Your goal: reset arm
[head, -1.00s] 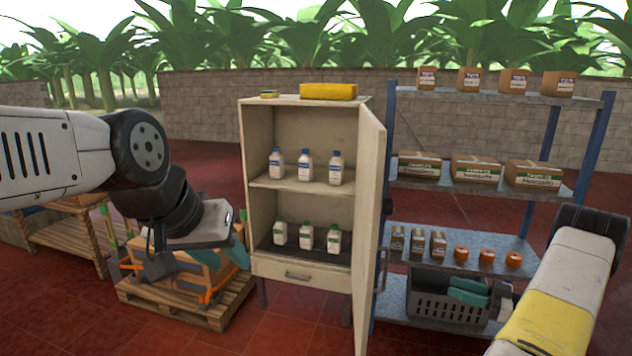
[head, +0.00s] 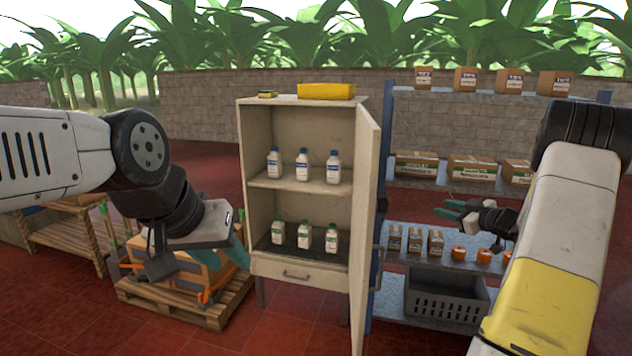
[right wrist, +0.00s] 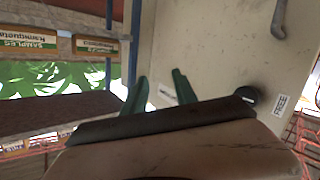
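My right gripper (head: 446,210) is raised in front of the blue shelf rack, just above the level of the small cartons and orange jars, its fingers pointing left toward the cabinet door (head: 367,230). In the right wrist view its two green fingers (right wrist: 159,88) stand apart with nothing between them, and the pale door fills the background. My left arm reaches in from the left. Its gripper (head: 205,262) hangs low in front of the wooden pallet, partly hidden behind its own wrist, so its opening is unclear.
The open cabinet (head: 262,265) holds white bottles on two shelves, with a yellow case (head: 326,91) on top. The rack holds brown boxes (head: 473,168), orange jars (head: 458,253) and a dark basket (head: 446,297). A crate on a pallet (head: 175,305) stands left. Red floor lies in front.

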